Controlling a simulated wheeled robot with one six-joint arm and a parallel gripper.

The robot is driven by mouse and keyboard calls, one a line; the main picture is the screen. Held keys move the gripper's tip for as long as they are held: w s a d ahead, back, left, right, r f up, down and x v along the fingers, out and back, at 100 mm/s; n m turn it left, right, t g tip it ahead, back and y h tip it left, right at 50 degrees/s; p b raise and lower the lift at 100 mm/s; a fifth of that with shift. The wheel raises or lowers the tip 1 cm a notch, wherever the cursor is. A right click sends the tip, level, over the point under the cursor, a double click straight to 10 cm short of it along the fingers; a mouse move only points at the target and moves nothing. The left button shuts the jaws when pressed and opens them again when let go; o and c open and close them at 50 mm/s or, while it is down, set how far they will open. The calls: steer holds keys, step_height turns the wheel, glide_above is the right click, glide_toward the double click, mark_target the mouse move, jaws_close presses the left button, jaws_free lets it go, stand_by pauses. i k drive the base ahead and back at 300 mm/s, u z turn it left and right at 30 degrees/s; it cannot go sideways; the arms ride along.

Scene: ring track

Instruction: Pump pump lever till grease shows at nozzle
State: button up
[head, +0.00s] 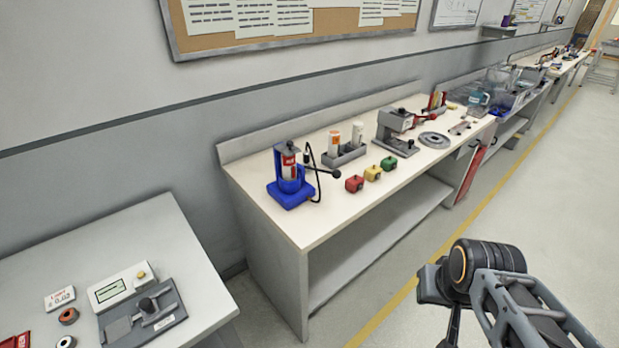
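The grease pump (291,181) stands on the near end of the long workbench. It has a blue base and frame with a red and white cartridge in it. Its pump lever (322,171) is a dark rod reaching right to a black ball knob. A dark hose loops beside the pump; its nozzle and any grease are too small to tell. My arm (487,270) shows at the lower right, over the floor and well apart from the pump. My gripper's fingers cannot be made out.
Red, yellow and green small blocks (372,174) sit right of the pump near the bench's front edge. A grey holder (344,154) with two upright tubes stands behind. A grey press (397,131) is farther along. A second table (180,240) is at lower left. The right floor is clear.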

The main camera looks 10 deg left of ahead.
mark_target(337, 174)
steer(key=u, duration=0.75)
steer(key=i, duration=1)
steer(key=u, duration=1.65)
steer(key=k, duration=1.4)
steer(key=z, duration=0.4)
steer(key=i, duration=0.95)
steer(key=z, duration=0.05)
